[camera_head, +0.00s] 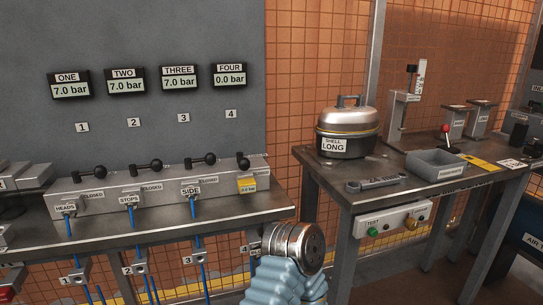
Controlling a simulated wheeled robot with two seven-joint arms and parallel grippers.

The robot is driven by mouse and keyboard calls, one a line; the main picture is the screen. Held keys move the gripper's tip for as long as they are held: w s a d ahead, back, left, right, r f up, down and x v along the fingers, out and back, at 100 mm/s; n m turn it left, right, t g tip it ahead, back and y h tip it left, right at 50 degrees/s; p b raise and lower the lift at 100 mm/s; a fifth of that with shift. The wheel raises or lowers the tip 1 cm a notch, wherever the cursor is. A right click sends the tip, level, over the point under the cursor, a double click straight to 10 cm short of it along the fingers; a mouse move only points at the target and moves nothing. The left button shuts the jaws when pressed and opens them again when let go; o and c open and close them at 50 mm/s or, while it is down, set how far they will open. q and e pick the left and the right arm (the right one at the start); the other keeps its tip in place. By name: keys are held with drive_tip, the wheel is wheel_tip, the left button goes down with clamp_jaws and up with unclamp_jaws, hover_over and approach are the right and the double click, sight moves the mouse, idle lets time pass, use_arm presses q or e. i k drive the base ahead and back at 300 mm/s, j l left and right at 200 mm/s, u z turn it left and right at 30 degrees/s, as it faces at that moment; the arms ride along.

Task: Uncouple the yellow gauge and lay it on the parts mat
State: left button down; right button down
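A small yellow block (247,184) with a dark-lettered face, which looks like the yellow gauge, sits at the fourth place of the grey valve manifold (120,200), below a black-knobbed lever. The lettering seems to read a bar value but is too small to be sure. I cannot make out a parts mat for certain; a flat yellow piece (480,162) lies on the right bench. One of my arms, blue-sleeved with a round metal joint, rises at the bottom centre, in front of the gap between benches. No gripper fingers show.
Wall displays ONE, TWO and THREE read 7.0 bar; display FOUR (230,75) reads 0.0 bar. The right bench holds a pot-like housing labelled SHELL LONG (348,128), a wrench (377,184), a grey tray (436,164) and a red-knobbed lever (446,130). Blue hoses hang below the manifold.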

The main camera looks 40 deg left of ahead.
sight(249, 186)
drive_tip(key=u, duration=1.7)
